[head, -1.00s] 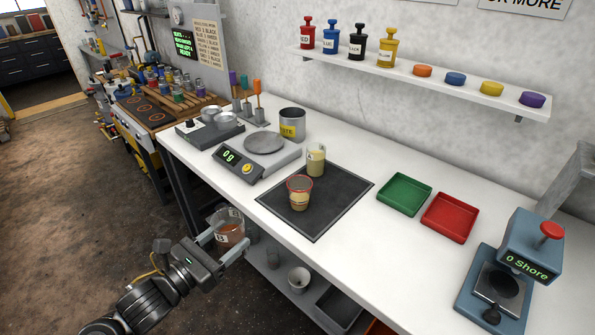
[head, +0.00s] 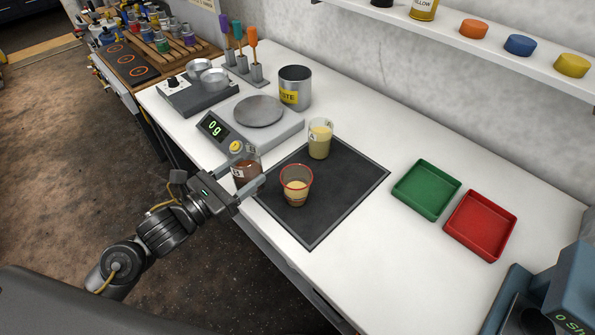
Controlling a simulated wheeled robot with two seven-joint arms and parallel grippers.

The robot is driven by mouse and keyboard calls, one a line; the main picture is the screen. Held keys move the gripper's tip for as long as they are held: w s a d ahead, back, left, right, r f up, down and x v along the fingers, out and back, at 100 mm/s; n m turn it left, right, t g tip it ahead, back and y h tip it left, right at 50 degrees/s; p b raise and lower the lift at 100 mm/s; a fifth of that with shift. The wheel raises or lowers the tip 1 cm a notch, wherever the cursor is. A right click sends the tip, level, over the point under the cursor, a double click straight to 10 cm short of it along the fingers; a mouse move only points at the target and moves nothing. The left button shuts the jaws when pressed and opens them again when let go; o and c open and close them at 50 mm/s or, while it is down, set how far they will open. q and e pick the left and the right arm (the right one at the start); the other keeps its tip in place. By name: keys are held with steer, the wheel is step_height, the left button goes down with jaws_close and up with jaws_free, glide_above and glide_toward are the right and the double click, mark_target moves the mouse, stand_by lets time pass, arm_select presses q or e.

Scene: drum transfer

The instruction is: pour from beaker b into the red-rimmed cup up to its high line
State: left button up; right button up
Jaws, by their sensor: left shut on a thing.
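My left gripper (head: 248,176) is shut on beaker b (head: 246,173), a clear beaker with reddish-brown liquid. It holds the beaker roughly upright by the left edge of the dark mat (head: 335,205). The red-rimmed cup (head: 296,186) stands on the mat just right of the gripper, with pale tan liquid low inside. A finger partly hides the beaker. I cannot tell whether the beaker touches the table. Another beaker (head: 320,139), with pale yellow liquid, stands on the mat behind the cup. My right gripper is not in view.
A scale (head: 250,122) reading 0 g and a grey waste can (head: 295,88) stand behind the beaker. A green tray (head: 426,190) and a red tray (head: 480,224) lie at right. The front right of the mat is clear.

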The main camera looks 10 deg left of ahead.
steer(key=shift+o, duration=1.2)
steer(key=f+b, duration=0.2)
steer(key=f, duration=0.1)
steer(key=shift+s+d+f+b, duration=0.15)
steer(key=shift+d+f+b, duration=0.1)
steer(key=shift+b, duration=0.1)
arm_select(q)
steer(key=s+d+f+m+g+h+b, duration=0.1)
steer(key=s+d+f, duration=0.1)
steer(key=s+d+f+m+g+h+b, duration=0.1)
steer(key=s+d+m+g+h, duration=0.1)
steer(key=s+d, duration=0.1)
steer(key=s+d+f+m+g+h+b, duration=0.1)
steer(key=s+d+f+h+b, duration=0.1)
steer(key=d, duration=0.1)
steer(key=shift+s+d+f+g, duration=0.25)
steer(key=shift+f+g, duration=0.05)
steer(key=shift+g, duration=0.1)
steer(key=shift+s+d+f+m+g+h, duration=0.1)
steer(key=shift+s+d+m+g+h, duration=0.2)
steer(key=shift+s+m+h, duration=0.1)
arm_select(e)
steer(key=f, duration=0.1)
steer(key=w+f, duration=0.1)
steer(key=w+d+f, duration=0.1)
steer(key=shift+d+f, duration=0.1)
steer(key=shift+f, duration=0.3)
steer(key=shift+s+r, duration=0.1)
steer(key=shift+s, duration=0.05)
